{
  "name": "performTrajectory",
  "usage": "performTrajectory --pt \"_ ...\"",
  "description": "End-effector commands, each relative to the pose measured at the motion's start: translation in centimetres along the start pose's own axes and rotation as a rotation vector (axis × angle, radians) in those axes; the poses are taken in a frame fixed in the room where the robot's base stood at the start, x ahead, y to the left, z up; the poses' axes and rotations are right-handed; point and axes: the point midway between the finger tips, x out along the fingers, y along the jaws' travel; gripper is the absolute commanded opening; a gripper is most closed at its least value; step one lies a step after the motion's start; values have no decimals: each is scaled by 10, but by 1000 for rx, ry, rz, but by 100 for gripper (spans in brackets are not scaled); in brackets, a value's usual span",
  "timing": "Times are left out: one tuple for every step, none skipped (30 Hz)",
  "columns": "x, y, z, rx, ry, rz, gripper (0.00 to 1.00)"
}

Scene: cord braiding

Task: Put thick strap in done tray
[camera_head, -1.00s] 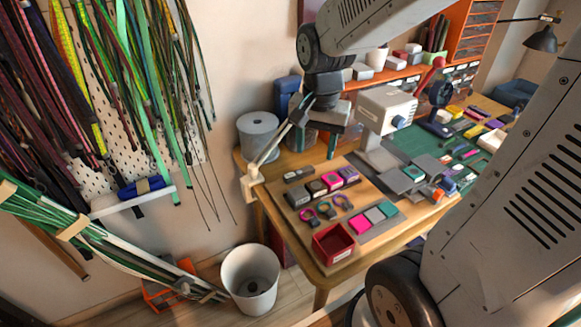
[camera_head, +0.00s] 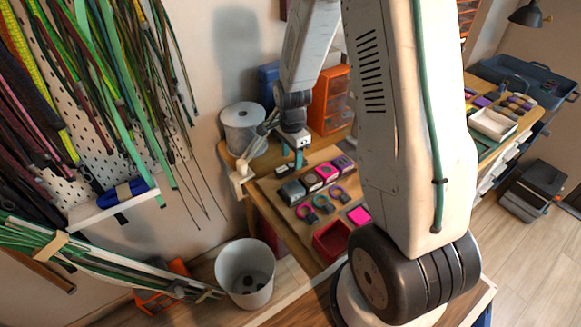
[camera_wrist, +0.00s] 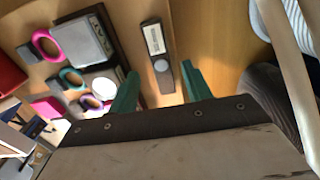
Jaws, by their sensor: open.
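My gripper (camera_head: 298,158) is open and empty, low over the left part of the wooden work table. In the wrist view its two green fingers (camera_wrist: 160,72) stand on either side of a narrow dark grey piece (camera_wrist: 157,52) with a pale label and a round grey disc. They do not grip it; I cannot tell whether it is the thick strap. A red open-topped tray (camera_head: 331,240) sits at the table's near edge and shows partly at the left of the wrist view (camera_wrist: 9,76). I cannot read a done label on it.
Looped straps in pink, teal and purple (camera_head: 321,202) lie between the tray and a row of small blocks (camera_head: 310,182). A white spool (camera_head: 243,125) stands at the table's back left. A grey bin (camera_head: 245,272) is on the floor. My arm hides the table's right part.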

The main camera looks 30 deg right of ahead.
Motion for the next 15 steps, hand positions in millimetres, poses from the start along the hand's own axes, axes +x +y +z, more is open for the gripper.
performTrajectory --pt "9 -1 0 -1 -1 4 49" --pt "14 -2 0 -1 -1 5 49" --pt "19 -2 0 -2 -1 4 49" --pt "23 -2 0 -2 -1 4 49" --pt "26 -2 0 -3 -1 4 49" --pt "29 -2 1 -3 -1 3 49" --pt "31 -2 1 -4 -1 2 49" --pt "32 -3 1 -4 0 1 49" --pt "32 -3 1 -5 0 1 49" --pt "32 -3 1 -5 0 0 49" --pt "32 -3 1 -5 0 0 49" --pt "32 -3 1 -5 0 0 49" --pt "32 -3 1 -5 0 0 49" --pt "32 -3 1 -5 0 0 49" --pt "32 -3 1 -5 0 0 46"
